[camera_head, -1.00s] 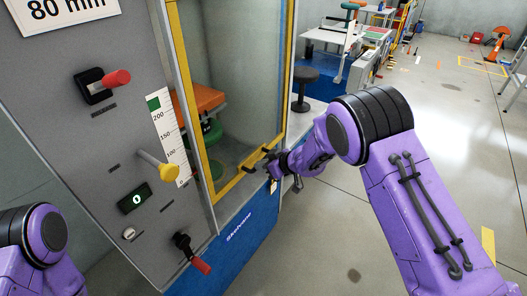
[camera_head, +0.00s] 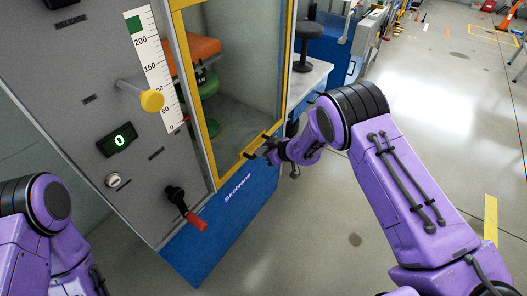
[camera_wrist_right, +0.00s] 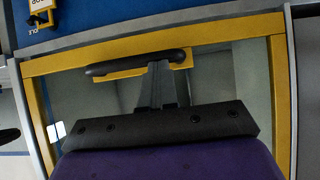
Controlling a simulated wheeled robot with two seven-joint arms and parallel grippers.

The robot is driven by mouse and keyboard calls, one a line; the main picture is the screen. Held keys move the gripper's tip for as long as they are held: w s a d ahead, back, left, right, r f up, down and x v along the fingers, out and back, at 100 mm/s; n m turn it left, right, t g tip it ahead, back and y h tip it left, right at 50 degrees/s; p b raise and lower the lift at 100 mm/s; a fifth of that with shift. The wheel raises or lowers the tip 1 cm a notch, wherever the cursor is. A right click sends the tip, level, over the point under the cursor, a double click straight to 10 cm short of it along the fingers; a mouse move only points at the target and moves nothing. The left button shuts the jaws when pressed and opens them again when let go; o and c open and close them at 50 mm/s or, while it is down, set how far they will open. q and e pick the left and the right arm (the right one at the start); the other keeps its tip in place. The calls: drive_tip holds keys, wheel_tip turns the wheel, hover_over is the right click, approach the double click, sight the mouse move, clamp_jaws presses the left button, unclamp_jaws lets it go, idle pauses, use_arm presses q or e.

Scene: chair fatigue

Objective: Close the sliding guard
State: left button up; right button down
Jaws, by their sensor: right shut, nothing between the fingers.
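The sliding guard (camera_head: 232,95) is a clear panel in a yellow frame on the blue and grey machine. In the head view it spans the window right of the grey control panel. A dark handle (camera_wrist_right: 120,66) on a yellow bracket sits at the frame's lower edge; it shows in the wrist view. My right gripper (camera_head: 254,156) is shut with nothing between its fingers. In the wrist view, its fingertips (camera_wrist_right: 158,68) are at the handle; I cannot tell if they touch it. My left gripper is out of view; only part of that arm shows.
The grey control panel (camera_head: 75,95) carries a yellow knob (camera_head: 151,101), a scale, a small display (camera_head: 117,140) and a red-ended lever (camera_head: 196,221). Behind the guard are orange and green seat parts (camera_head: 203,50).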

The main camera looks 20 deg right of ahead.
drive_tip(key=shift+a+r, duration=0.15)
drive_tip(key=s+d+r+m+t+p, duration=0.15)
drive_tip(key=s+d+r+p, duration=0.25)
drive_tip(key=s+d+r, duration=0.4)
drive_tip(key=s+d+f+m+g+h, duration=0.1)
drive_tip(key=s+d+f+m+h, duration=0.2)
drive_tip(key=s+f+m+h, duration=0.65)
drive_tip(key=s+f+m+g, duration=0.1)
drive_tip(key=s+f+g, duration=0.2)
drive_tip(key=s, duration=1)
drive_tip(key=s+d+f+m+g, duration=0.1)
drive_tip(key=s+f+m+g, duration=0.1)
drive_tip(key=s, duration=1.1)
drive_tip(key=shift+f+g+h, duration=0.35)
drive_tip(key=shift+f+g, duration=0.2)
drive_tip(key=shift+f, duration=0.4)
